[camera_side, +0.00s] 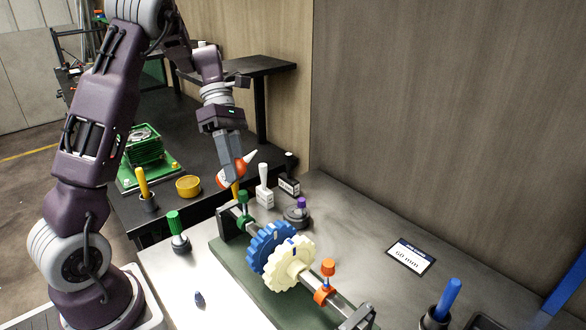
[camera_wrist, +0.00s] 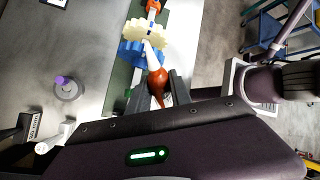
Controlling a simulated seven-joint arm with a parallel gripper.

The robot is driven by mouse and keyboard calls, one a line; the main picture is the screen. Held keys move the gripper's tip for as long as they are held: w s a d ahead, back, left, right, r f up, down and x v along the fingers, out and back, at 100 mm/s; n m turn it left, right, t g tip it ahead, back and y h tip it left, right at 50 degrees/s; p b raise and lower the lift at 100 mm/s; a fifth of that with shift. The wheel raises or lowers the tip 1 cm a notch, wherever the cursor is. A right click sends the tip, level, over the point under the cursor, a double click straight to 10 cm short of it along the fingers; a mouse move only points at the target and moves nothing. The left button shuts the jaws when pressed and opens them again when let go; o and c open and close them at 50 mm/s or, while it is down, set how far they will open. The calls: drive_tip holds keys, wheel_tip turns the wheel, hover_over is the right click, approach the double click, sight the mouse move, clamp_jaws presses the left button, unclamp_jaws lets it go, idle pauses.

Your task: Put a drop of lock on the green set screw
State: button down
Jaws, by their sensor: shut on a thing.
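My gripper (camera_side: 234,172) is shut on an orange-red bottle (camera_wrist: 157,84) with a white pointed nozzle (camera_wrist: 150,50). The bottle is tilted in the side view, its nozzle (camera_side: 251,156) pointing up and to the right. The green set screw (camera_side: 243,197) stands on a green collar at the far end of the shaft, beside the blue gear (camera_side: 268,243). In the side view the gripper and bottle appear just above the green screw, apart from it. I cannot make out the green screw in the wrist view.
The shaft also carries a cream gear (camera_side: 290,265) and an orange set screw (camera_side: 328,266) on a green base (camera_side: 238,277). Nearby stand a white-handled item (camera_side: 264,178), a purple-topped piece (camera_side: 299,210) and a green-handled tool (camera_side: 176,226). The table around the sign (camera_side: 410,256) is clear.

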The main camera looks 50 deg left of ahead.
drive_tip(key=s+a+r+n+g+y, duration=0.2)
drive_tip(key=s+a+n, duration=0.1)
drive_tip(key=s+a, duration=0.55)
wheel_tip(320, 180, down, 14)
drive_tip(key=g, duration=0.2)
drive_tip(key=w+d+r+n+g+y, duration=0.1)
drive_tip(key=w+d+n+g+y, duration=0.2)
drive_tip(key=w+g, duration=0.1)
drive_tip(key=shift+w+d+g, duration=0.3)
drive_tip(key=shift+w+g, duration=0.1)
drive_tip(key=shift+g, duration=0.2)
idle(0.6)
drive_tip(key=s+t, duration=0.1)
drive_tip(key=t, duration=0.1)
drive_tip(key=s+a+m+t+h, duration=0.2)
drive_tip(key=t, duration=0.1)
drive_tip(key=shift+s+t, duration=0.25)
drive_tip(key=shift+t, duration=0.05)
